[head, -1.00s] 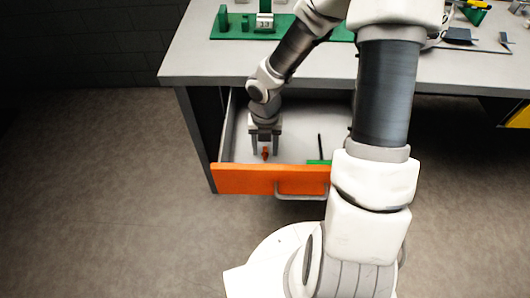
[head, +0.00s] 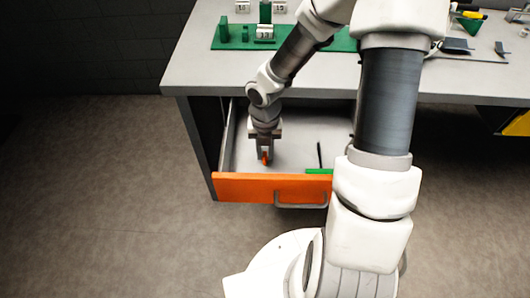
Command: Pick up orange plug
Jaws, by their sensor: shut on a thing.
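The orange plug (head: 265,160) is a small orange piece in the open drawer (head: 290,153), near the drawer's front wall. My gripper (head: 264,156) points down into the drawer, and its fingers are shut on the plug. The fingers hide part of the plug. I cannot tell whether the plug touches the drawer floor.
The drawer's orange front (head: 265,188) with a grey handle (head: 300,205) stands out from the grey table (head: 210,72). A green piece (head: 319,171) and a thin dark rod (head: 319,153) lie to the right in the drawer. Green fixtures (head: 228,40) stand on the tabletop.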

